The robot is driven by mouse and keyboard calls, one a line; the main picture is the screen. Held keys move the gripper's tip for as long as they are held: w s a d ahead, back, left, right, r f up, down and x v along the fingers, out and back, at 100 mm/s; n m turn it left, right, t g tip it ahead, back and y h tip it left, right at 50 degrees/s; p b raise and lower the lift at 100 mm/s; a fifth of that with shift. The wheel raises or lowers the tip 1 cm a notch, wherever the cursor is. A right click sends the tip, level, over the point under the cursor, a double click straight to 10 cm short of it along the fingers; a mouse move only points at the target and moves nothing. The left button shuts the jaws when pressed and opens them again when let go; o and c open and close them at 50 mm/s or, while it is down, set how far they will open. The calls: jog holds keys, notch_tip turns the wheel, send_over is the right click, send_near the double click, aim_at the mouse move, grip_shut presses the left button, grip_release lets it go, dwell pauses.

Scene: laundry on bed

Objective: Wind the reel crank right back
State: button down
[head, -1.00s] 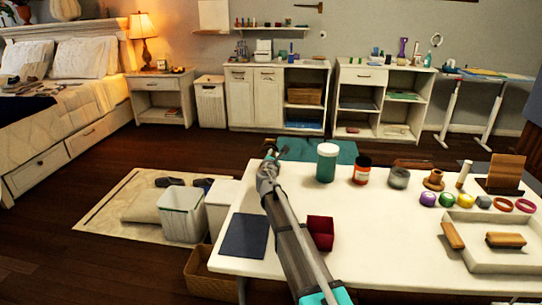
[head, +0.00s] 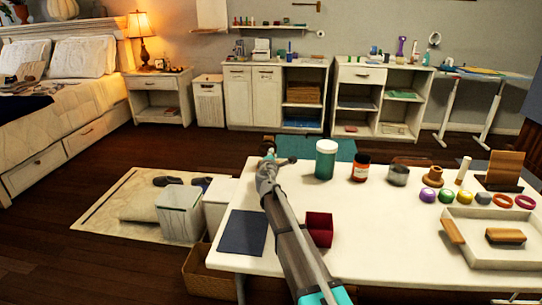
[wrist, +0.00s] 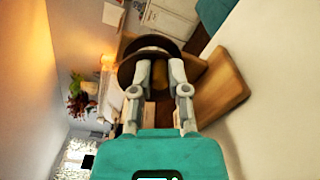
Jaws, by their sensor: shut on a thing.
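In the wrist view, the reel shows as a dark brown round rim (wrist: 128,68) just beyond my fingertips, beside a wooden board (wrist: 220,88). My gripper (wrist: 159,72) is shut on a small tan piece between its fingers, which looks like the crank's handle (wrist: 160,76). The fingers and rim hide most of the crank, so its angle cannot be told. In the head view, my gripper (head: 272,158) is at the far left corner of the white table, and a small brown bit of the reel (head: 268,140) shows just behind it.
The white table (head: 370,235) holds a green jar (head: 326,160), an orange-labelled jar (head: 361,168), a red box (head: 319,229) and a dark mat (head: 243,233). A tray (head: 500,262) lies at the right. Bins (head: 181,218) stand on the floor at left.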

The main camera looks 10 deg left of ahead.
jog(key=shift+d, duration=0.1)
jog(key=c, duration=0.6)
grip_release()
jog(key=shift+c, duration=0.2)
jog(key=shift+s, duration=0.1)
jog(key=s, duration=1.1)
jog(key=shift+s+a, duration=0.25)
jog(key=shift+s, duration=0.15)
